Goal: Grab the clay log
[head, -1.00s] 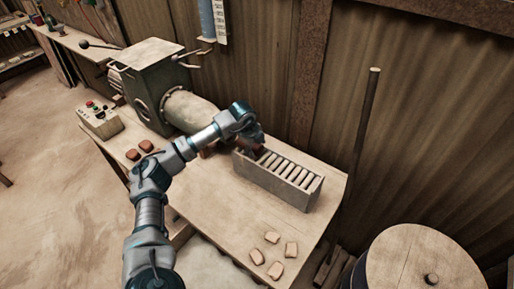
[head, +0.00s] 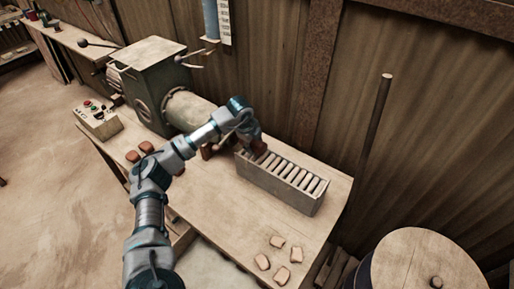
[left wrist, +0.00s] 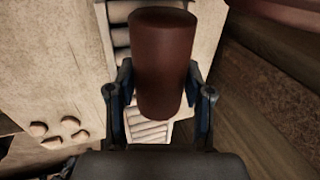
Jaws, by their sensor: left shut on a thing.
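A reddish-brown clay log (left wrist: 163,62) stands out between the fingers of my left gripper (left wrist: 162,100) in the left wrist view. The gripper is shut on it. In the head view my left gripper (head: 252,138) is above the left end of a grey slotted box (head: 280,192), and part of the clay log (head: 259,147) shows just beneath it. I cannot tell whether the log touches the box. The slotted box also shows behind the log in the left wrist view (left wrist: 122,38). My right gripper is in neither view.
A grey-green machine (head: 150,72) with a wide barrel stands at the back of the wooden table (head: 215,210). Brown lumps (head: 133,156) lie at the left, and several pale pieces (head: 277,242) lie at the front right. A control box (head: 98,119) stands at the far left.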

